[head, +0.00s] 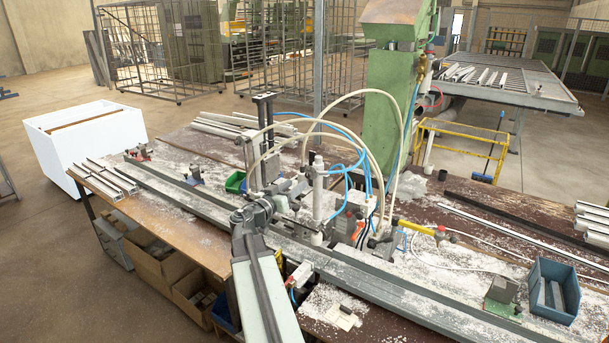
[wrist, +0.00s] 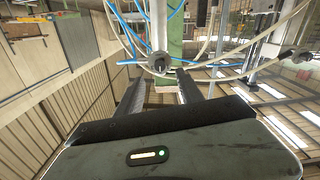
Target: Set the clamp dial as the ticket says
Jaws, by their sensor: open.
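My gripper (wrist: 160,82) is open in the wrist view, its two dark fingers apart with nothing held between them. A round grey knob-like part (wrist: 158,62) of the clamp machinery shows just beyond the fingertips; I cannot tell whether it is the dial, and no markings are readable. In the head view my arm reaches up from the bottom edge to the clamp unit (head: 318,200) at the middle of the bench. My gripper and the hoses hide part of this unit. I cannot make out a ticket; a small pale flat piece (head: 342,317) lies on the bench front, with no readable writing.
White and blue hoses (head: 345,98) arch over the clamp unit beside a green column (head: 385,105). A long metal rail (head: 400,292) runs along the bench.

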